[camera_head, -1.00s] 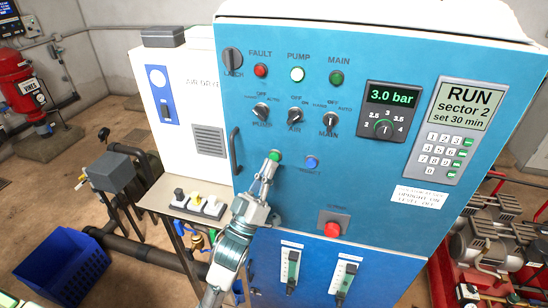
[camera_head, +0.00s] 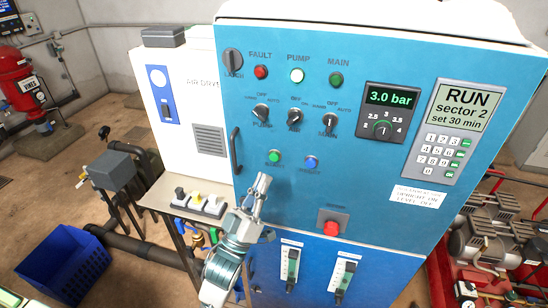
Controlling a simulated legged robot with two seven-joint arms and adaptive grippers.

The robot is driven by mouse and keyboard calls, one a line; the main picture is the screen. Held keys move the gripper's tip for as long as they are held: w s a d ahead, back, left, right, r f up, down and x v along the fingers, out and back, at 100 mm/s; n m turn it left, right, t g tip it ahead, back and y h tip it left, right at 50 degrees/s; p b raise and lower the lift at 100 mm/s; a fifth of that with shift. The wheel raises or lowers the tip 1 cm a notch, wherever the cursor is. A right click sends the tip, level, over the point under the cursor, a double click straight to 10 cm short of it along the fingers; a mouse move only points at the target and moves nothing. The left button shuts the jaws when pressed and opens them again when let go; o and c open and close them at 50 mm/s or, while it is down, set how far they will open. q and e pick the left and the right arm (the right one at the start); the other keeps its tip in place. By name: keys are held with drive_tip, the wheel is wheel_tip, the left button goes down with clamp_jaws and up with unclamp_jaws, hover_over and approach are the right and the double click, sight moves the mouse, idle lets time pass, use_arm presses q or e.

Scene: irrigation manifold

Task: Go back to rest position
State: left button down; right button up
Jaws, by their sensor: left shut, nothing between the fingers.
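My left gripper (camera_head: 263,184) is shut and empty, in front of the blue control cabinet (camera_head: 400,225). Its fingertips are below and left of the green button (camera_head: 274,156) and apart from it in the picture. The blue button (camera_head: 310,162) is to the right of the green one. The pressure display (camera_head: 391,97) reads 3.0 bar. The keypad screen (camera_head: 464,103) reads RUN, sector 2, set 30 min. The white PUMP lamp (camera_head: 297,74) looks lit. My right gripper is not in view.
A red mushroom button (camera_head: 331,228) and two level gauges (camera_head: 292,264) are low on the cabinet. A small shelf with switches (camera_head: 200,203) juts out left of my arm. A blue crate (camera_head: 65,265) stands on the floor at left. Red-framed machinery (camera_head: 490,245) is at right.

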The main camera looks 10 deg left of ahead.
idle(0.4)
use_arm(q)
drive_tip(key=a+f+g+y, duration=0.3)
drive_tip(key=f+g+y, duration=0.55)
drive_tip(key=f, duration=2.25)
drive_tip(key=s+a+f+m+g, duration=0.1)
drive_tip(key=s+a+f+g, duration=0.1)
drive_tip(key=s+f+g, duration=0.75)
drive_tip(key=s+a+f+m+g, duration=0.15)
drive_tip(key=s+f+g, duration=0.25)
drive_tip(key=s+f, duration=0.9)
wheel_tip(320, 180, down, 23)
drive_tip(key=s, duration=0.2)
drive_tip(key=s+a+f+g, duration=0.1)
drive_tip(key=s+f, duration=0.7)
drive_tip(key=s, duration=0.1)
drive_tip(key=s+a+f+g, duration=0.1)
drive_tip(key=s+a+f, duration=0.1)
drive_tip(key=s+f, duration=0.7)
drive_tip(key=shift+s+a, duration=0.15)
drive_tip(key=shift+a, duration=0.15)
